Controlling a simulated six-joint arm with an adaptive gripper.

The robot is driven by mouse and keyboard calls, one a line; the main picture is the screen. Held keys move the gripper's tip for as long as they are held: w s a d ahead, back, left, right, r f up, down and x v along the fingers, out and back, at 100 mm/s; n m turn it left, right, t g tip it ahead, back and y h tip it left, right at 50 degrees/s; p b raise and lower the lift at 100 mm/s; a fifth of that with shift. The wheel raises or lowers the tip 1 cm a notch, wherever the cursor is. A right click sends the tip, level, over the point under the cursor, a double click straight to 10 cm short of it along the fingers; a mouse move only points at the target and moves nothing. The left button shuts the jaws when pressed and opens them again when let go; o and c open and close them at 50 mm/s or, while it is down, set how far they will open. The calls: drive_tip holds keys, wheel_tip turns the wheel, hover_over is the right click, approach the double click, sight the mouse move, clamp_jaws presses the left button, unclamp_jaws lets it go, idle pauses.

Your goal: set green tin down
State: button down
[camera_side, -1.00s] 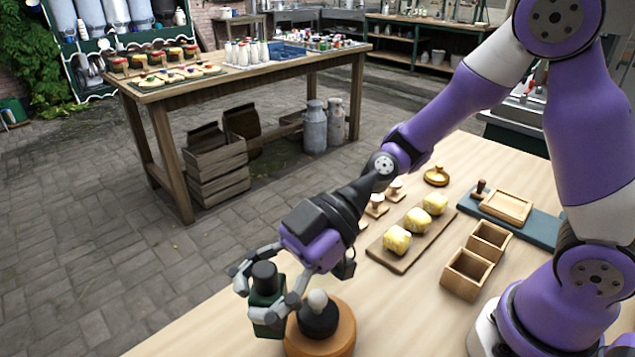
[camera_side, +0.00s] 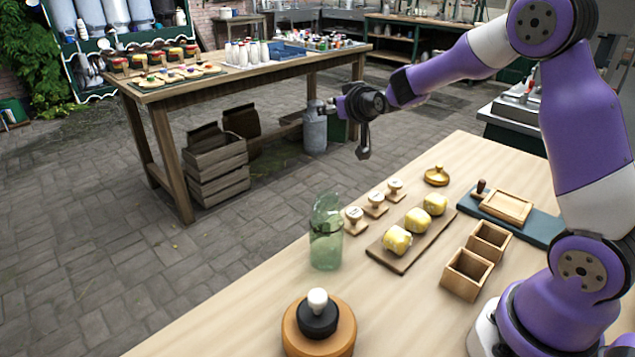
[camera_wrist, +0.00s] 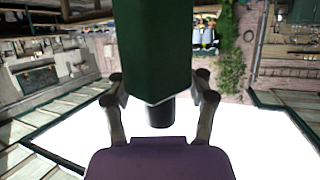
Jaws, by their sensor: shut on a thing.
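The green tin (camera_wrist: 153,45) is dark green with flat sides and a black cap. In the wrist view it stands between my fingers, and its far end runs out of the picture. My gripper (camera_wrist: 160,92) is shut on it. In the side view my gripper (camera_side: 331,106) is raised well above and beyond the back edge of the near table, against the courtyard. A dark green part of the tin (camera_side: 339,129) shows just below it there; the rest is hidden.
On the near table (camera_side: 235,330) are a see-through green jar (camera_side: 326,246), a round wooden piece with a black, white-topped knob (camera_side: 318,322), several stamps (camera_side: 376,204), a board of yellow blocks (camera_side: 397,240) and wooden boxes (camera_side: 467,275). Bare tabletop lies between them.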

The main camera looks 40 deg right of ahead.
drive_tip(key=s+d+m+g+h, duration=0.3)
drive_tip(key=s+d, duration=0.3)
drive_tip(key=d, duration=0.5)
drive_tip(key=s+d+m+g+h, duration=0.4)
drive_tip(key=s+d+m+h, duration=0.1)
drive_tip(key=d, duration=0.7)
drive_tip(key=s+m, duration=0.1)
drive_tip(key=s, duration=0.1)
drive_tip(key=shift+s+d+f+m, duration=0.2)
drive_tip(key=shift+s+f+m, duration=0.1)
drive_tip(key=shift+f, duration=0.1)
drive_tip(key=c, duration=1.6)
unclamp_jaws()
drive_tip(key=shift+g, duration=0.4)
drive_tip(key=s+d+f, duration=0.2)
drive_tip(key=d, duration=0.1)
drive_tip(key=s+d+f, duration=0.2)
drive_tip(key=d, duration=0.1)
drive_tip(key=s+d+f, duration=0.1)
drive_tip(key=d+f, duration=0.1)
drive_tip(key=d, duration=0.2)
drive_tip(key=shift+s+f, duration=0.3)
drive_tip(key=shift+s, duration=0.1)
drive_tip(key=shift+s+d+f, duration=0.1)
drive_tip(key=shift+d+f, duration=0.1)
drive_tip(key=shift+f, duration=0.9)
drive_tip(key=shift+d+f, duration=0.15)
drive_tip(key=shift+f, duration=0.95)
clamp_jaws()
